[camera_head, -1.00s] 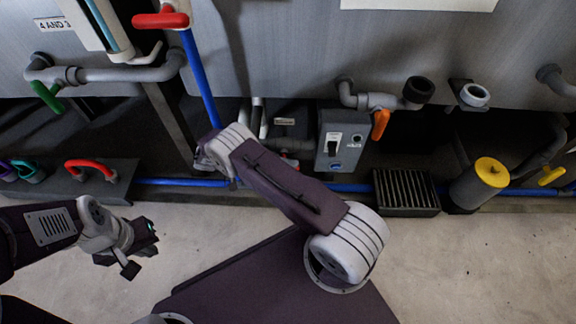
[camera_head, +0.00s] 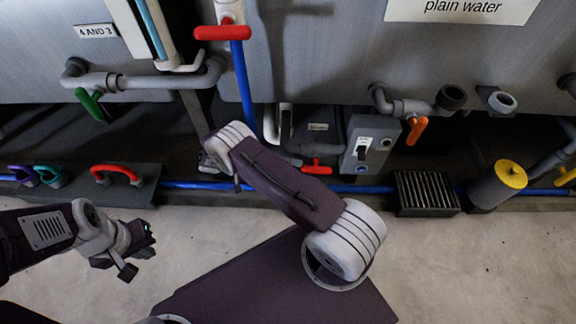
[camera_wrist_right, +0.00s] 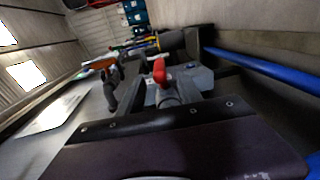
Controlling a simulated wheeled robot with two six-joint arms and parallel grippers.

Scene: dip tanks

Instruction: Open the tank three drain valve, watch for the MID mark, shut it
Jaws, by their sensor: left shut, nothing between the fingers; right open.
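A valve with a green handle (camera_head: 92,105) hangs on the grey pipe below the "4 AND 3" label (camera_head: 97,31). A valve with an orange handle (camera_head: 416,130) is on a pipe further right. I cannot tell which belongs to tank three. A pale sight tube (camera_head: 150,32) stands beside the label; no MID mark is legible. My left gripper (camera_head: 138,254) is shut and empty over the floor, lower left. My right gripper (camera_head: 212,160) is open, partly hidden by its wrist, near the blue hose and apart from both handles. The right wrist view shows an orange handle (camera_wrist_right: 100,63).
A red lever (camera_head: 222,33) tops the blue hose (camera_head: 243,95). Another red handle (camera_head: 316,168) sits low beside a grey switch box (camera_head: 368,148). A floor grate (camera_head: 428,193) and yellow-capped cylinder (camera_head: 496,185) stand right. A rack (camera_head: 145,185) with coloured handles is left.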

